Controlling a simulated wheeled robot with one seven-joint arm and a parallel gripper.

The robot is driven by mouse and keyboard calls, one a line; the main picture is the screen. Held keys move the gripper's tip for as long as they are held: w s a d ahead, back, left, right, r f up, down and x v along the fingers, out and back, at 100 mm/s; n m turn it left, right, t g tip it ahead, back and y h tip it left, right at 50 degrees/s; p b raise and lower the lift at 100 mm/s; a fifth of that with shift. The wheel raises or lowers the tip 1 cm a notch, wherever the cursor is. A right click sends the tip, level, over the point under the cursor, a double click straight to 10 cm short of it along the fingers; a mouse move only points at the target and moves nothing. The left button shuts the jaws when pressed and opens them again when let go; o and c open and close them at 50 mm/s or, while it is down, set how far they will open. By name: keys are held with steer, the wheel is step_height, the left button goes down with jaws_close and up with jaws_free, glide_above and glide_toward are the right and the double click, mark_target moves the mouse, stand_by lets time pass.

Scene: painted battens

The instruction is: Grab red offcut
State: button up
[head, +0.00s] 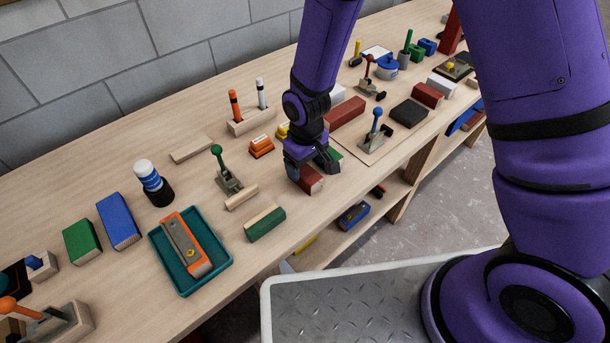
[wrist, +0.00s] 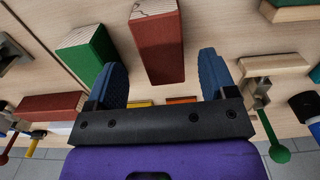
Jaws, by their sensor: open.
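The red offcut (head: 313,181), a short block with a pale bare end, lies on the bench near its front edge. In the head view my gripper (head: 313,166) is directly over it and hides part of it. In the wrist view the red offcut (wrist: 158,48) shows between the two blue-padded fingers of my open gripper (wrist: 162,66), with a gap on each side. Nothing is held. I cannot tell how far above the block the fingertips are.
A green block (wrist: 88,47) lies close beside the left finger in the wrist view. A longer red block (head: 346,112) lies farther back. A green-handled clamp (head: 226,174) and an orange stack (head: 261,146) stand to the left. The bench front edge is close.

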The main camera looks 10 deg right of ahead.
mark_target(305, 171)
steer(key=shift+a+f, duration=0.15)
steer(key=shift+f, duration=2)
steer(key=c, duration=1)
